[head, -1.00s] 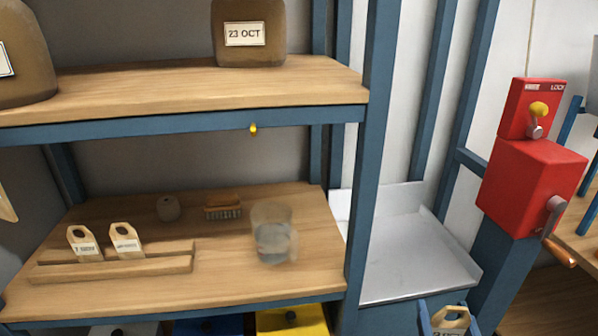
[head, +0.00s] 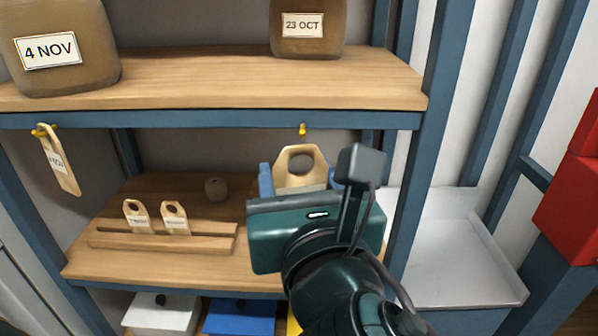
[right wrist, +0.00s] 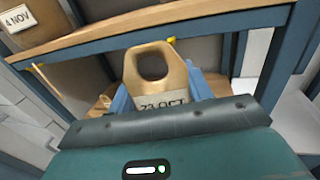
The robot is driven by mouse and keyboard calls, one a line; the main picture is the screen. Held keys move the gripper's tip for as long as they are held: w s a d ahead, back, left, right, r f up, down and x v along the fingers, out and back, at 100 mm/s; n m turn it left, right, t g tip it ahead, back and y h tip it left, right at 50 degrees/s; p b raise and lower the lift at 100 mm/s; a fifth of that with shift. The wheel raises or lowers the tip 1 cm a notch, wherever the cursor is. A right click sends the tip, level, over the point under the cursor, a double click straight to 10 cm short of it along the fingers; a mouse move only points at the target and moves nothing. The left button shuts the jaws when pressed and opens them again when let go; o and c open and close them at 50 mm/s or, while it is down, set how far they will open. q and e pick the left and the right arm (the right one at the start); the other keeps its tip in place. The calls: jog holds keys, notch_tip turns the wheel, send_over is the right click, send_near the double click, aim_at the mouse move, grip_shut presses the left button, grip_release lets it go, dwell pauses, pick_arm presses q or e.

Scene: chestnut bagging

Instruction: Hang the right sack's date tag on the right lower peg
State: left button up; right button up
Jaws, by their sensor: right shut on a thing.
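The right sack (head: 306,45), labelled 23 OCT, stands on the upper shelf. The right lower peg (head: 302,130) is a small yellow knob on the shelf's front beam. My right gripper (head: 300,178) is shut on the wooden date tag (head: 299,181), which is upright with its hole at the top. The tag is just below the peg in the head view. In the right wrist view the tag (right wrist: 150,86) reads 23 OCT, and the peg (right wrist: 171,40) shows just above its top right edge. I cannot tell the depth gap. My left gripper is out of view.
The left sack (head: 60,70), labelled 4 NOV, stands on the upper shelf. Another tag (head: 58,163) hangs on the left peg (head: 42,131). Two tags stand in a wooden rack (head: 220,236) on the lower shelf. A blue post (head: 430,120) stands right of the peg.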

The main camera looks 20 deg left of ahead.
jog(key=d+b+x, duration=0.1)
jog(key=b+x, duration=0.1)
jog(key=x, duration=0.5)
jog(key=shift+w+f+b, duration=0.25)
jog(key=shift+w+b, duration=0.1)
jog(key=shift+w, duration=0.1)
jog(key=shift+d, duration=0.15)
dwell(0.8)
